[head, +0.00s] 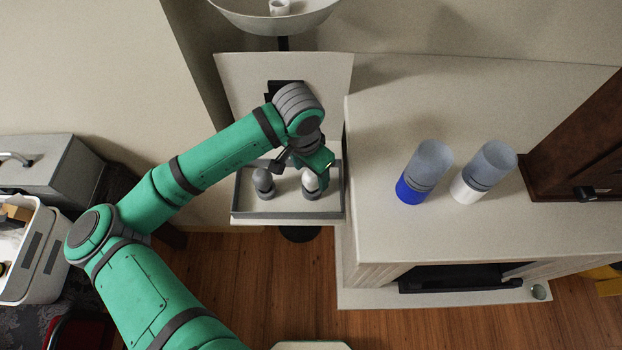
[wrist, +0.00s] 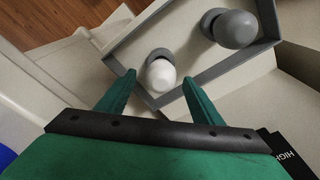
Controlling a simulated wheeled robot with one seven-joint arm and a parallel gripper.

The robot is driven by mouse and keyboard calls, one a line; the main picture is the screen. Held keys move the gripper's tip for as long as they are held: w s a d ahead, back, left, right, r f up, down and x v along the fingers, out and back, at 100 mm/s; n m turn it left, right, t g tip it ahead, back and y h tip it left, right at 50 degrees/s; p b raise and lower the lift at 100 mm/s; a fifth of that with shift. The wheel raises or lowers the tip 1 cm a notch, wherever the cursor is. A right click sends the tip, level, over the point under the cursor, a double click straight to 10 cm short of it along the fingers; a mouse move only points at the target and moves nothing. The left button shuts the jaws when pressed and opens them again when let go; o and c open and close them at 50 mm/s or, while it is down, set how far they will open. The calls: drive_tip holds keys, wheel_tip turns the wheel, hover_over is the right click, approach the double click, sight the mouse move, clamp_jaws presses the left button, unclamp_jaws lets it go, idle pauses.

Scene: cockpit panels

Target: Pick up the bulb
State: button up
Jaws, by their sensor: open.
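A bulb with a white globe and grey base (head: 310,184) stands at the right side of a shallow grey-rimmed tray (head: 287,216). In the wrist view this white bulb (wrist: 161,76) lies between and just beyond my fingertips. A grey bulb (head: 263,184) stands to its left in the same tray; it also shows at the upper right of the wrist view (wrist: 234,29). My green gripper (wrist: 158,78) is open and empty, above the white bulb with one finger on each side. In the head view my gripper (head: 312,162) partly covers the tray's back. Contact cannot be told.
The white counter (head: 420,240) to the right holds a blue-based cylinder (head: 424,172) and a white-based cylinder (head: 483,172). A bowl (head: 277,22) is raised behind the tray. A white bin (head: 35,250) and a grey box (head: 50,170) are at the left.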

drive_tip(key=f, duration=0.4)
drive_tip(key=shift+w+d+f, duration=0.15)
drive_tip(key=shift+w+d, duration=0.1)
drive_tip(key=shift+a, duration=0.1)
drive_tip(key=c, duration=1.1)
drive_tip(key=shift+w, duration=0.1)
